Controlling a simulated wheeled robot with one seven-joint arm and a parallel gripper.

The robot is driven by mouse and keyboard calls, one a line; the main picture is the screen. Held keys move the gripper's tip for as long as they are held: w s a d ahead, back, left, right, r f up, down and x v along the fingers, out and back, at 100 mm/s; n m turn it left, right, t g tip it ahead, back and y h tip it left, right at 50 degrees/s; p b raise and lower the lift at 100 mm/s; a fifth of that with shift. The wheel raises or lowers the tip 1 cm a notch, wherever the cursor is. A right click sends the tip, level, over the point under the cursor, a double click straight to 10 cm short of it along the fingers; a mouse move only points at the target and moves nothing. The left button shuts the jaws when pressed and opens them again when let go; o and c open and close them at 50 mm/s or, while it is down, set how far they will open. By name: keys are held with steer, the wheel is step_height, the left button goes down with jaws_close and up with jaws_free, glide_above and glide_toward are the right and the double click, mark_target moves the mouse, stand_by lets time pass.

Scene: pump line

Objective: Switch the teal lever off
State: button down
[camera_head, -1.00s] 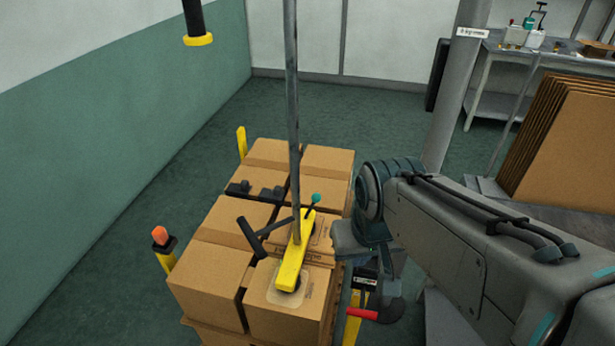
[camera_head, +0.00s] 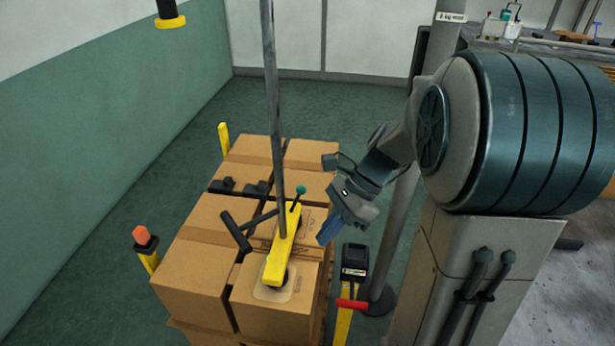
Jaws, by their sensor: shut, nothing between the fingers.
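The teal lever (camera_head: 299,190) is a small teal ball on a thin dark stem. It rises from the far end of the yellow lifting bar (camera_head: 280,254), which lies on the stacked cartons and hangs on a grey pole. The stem leans a little to the right. My gripper (camera_head: 325,240) is shut and empty, with blue fingertips pointing down and left. In the picture it is just right of and below the teal ball, apart from it, near the right edge of the cartons.
Cartons (camera_head: 196,267) fill the pallet stack. A black handle (camera_head: 236,232) juts left from the yellow bar. A post with a black box (camera_head: 354,260) and a red lever (camera_head: 352,305) stand right of the stack. A yellow post with an orange top (camera_head: 141,237) stands left.

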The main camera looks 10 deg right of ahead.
steer(key=w+d+f+m+t+y+b, duration=0.1)
steer(key=w+d+f+m+t+y, duration=0.3)
steer(key=w+d+m, duration=0.3)
steer(key=w+d+f+m+t+y+b, duration=0.1)
steer(key=w+d+f+m+t+y, duration=0.4)
steer(key=m, duration=1.2)
steer(key=w+d+f+y, duration=0.1)
steer(key=w+d, duration=0.1)
steer(key=d, duration=0.2)
steer(key=shift+y+b, duration=0.4)
steer(key=shift+a, duration=0.1)
glide_toward(296, 199)
steer(key=w+a+r, duration=0.2)
steer(key=a, duration=0.1)
steer(key=shift+w+a+r+p, duration=0.3)
steer(key=shift+w+r+p, duration=0.05)
steer(key=shift+w+p, duration=0.05)
steer(key=shift+r, duration=0.2)
